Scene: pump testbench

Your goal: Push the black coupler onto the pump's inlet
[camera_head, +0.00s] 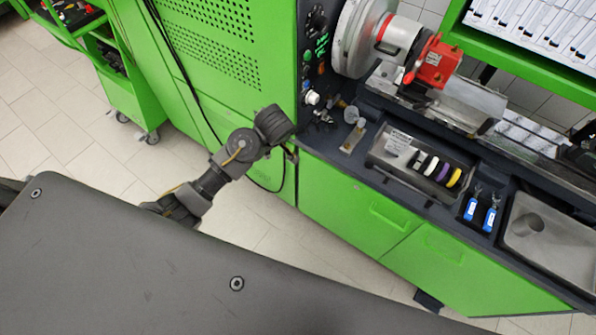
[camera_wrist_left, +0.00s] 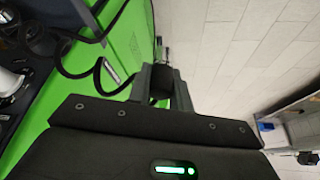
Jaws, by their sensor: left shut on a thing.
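My left arm comes in from the left in the head view, and my left gripper (camera_head: 291,153) is beside the front left corner of the green testbench. In the left wrist view, my left gripper (camera_wrist_left: 161,88) is shut on the black coupler (camera_wrist_left: 160,76), a small dark piece between the fingers. A black hose loops close to the fingers there; I cannot tell how it joins the coupler. The red pump (camera_head: 435,62) sits on the bench at upper right, well apart from my gripper. I cannot make out its inlet clearly. My right gripper is not in view.
The green cabinet (camera_head: 215,50) with a control panel stands left of the bench. A tray (camera_head: 380,157) with several coloured rings, blue-handled tools (camera_head: 489,217) and a metal basin (camera_head: 570,240) line the bench front. Tiled floor (camera_head: 90,150) is free at left.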

